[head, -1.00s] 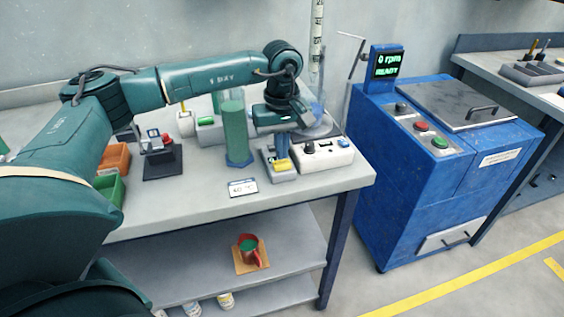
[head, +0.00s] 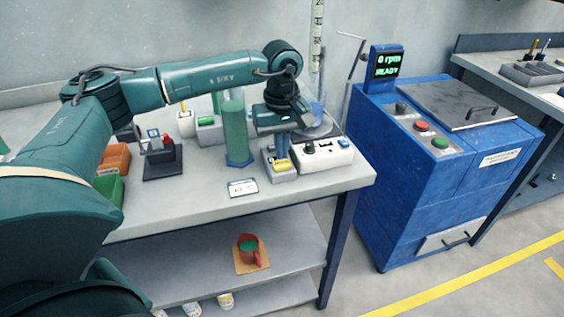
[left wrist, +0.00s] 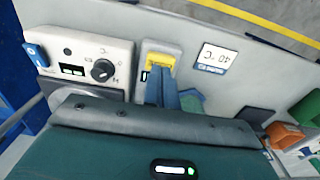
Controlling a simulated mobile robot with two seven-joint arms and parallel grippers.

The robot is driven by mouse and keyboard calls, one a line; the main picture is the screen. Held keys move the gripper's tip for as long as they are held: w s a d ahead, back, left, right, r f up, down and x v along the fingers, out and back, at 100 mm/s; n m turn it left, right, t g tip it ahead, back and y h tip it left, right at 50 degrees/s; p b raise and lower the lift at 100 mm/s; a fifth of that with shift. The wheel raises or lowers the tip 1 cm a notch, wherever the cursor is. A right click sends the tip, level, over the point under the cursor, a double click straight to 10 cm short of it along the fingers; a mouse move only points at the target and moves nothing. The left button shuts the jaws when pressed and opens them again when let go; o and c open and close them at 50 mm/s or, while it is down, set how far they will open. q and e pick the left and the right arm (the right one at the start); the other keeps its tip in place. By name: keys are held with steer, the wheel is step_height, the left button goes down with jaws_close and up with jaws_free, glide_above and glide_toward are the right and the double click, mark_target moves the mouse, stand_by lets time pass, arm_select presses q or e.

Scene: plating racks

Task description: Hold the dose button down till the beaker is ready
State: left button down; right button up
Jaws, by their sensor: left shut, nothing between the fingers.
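The dose button looks to be the yellow button (head: 282,165) on a small grey box (head: 286,177) near the bench's front right. It also shows in the left wrist view (left wrist: 159,61). My left gripper (head: 281,157) is shut and empty, with its blue fingers pointing down at the button. The fingertips are at the button's edge in the left wrist view (left wrist: 162,78); I cannot tell whether they press it. A clear glass vessel (head: 320,121), perhaps the beaker, stands behind my gripper, partly hidden, so its contents are unclear. My right gripper is out of view.
A white control box (head: 322,158) with a dark knob stands right beside the button box. A tall green cylinder (head: 236,125) on a blue base stands left of my gripper. A card (head: 243,188) lies in front. A blue machine (head: 420,200) stands right, its display (head: 387,62) reading ready.

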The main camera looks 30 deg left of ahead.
arm_select(q)
steer(key=shift+f+b, duration=0.75)
steer(key=shift+f, duration=0.3)
stand_by(7.0)
